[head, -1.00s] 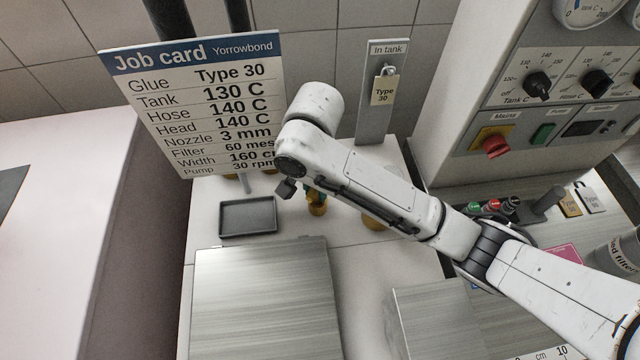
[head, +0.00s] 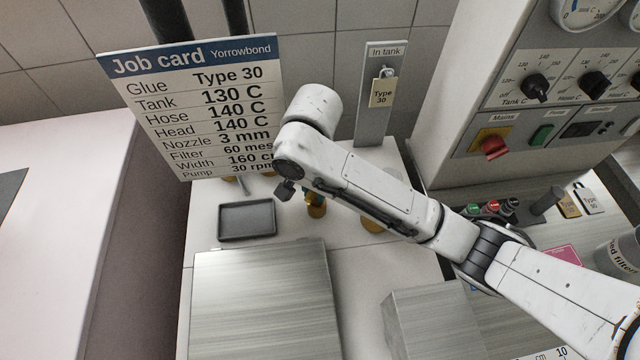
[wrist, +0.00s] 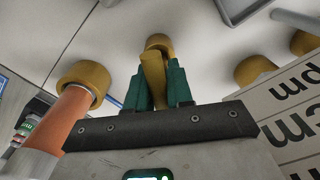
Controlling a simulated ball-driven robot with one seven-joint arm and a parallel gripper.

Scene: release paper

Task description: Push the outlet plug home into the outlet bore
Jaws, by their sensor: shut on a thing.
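My gripper (wrist: 155,82) shows in the wrist view with two dark green fingers shut on a brass-coloured piece, which I take to be the outlet plug (wrist: 153,78). Just beyond the fingertips is a round brass end (wrist: 158,41); I cannot tell whether it belongs to the plug or to a separate fitting. The outlet bore cannot be made out, and how far the plug sits in it is hidden. In the head view, my gripper (head: 311,196) is mostly hidden under my arm, beside a brass fitting (head: 317,209).
More brass fittings (wrist: 253,70) are at the right.

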